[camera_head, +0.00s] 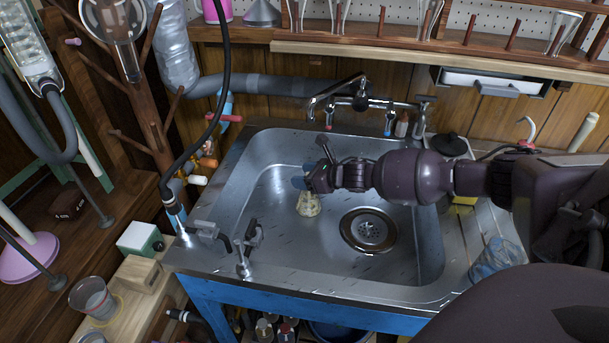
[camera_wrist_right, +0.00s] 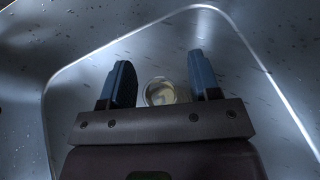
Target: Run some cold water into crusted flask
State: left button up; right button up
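The crusted flask (camera_head: 308,205) is a small flask with pale yellowish crust, standing in the steel sink (camera_head: 270,225) left of the drain. My right gripper (camera_head: 311,166) reaches in from the right, above the flask. In the right wrist view, its two blue-tipped fingers (camera_wrist_right: 160,85) are wide apart. The flask's round mouth (camera_wrist_right: 160,92) shows between them, with a gap on each side. The mixer tap (camera_head: 362,98) is at the sink's back edge, its spout pointing left. A red mark and a blue mark show below its handles. No water stream is visible. My left gripper is not in view.
The drain (camera_head: 369,230) lies right of the flask. A black hose (camera_head: 190,155) and small metal valves (camera_head: 245,240) stand at the sink's left rim. A wooden tree-like rack (camera_head: 145,95) is farther left. Crumpled clear plastic (camera_head: 495,257) lies on the right drainboard.

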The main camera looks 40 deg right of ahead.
jog(key=p+v, duration=0.3)
jog(key=v, duration=0.7)
jog(key=shift+s+d, duration=0.2)
jog(key=shift+s, duration=0.15)
jog(key=shift+r, duration=0.2)
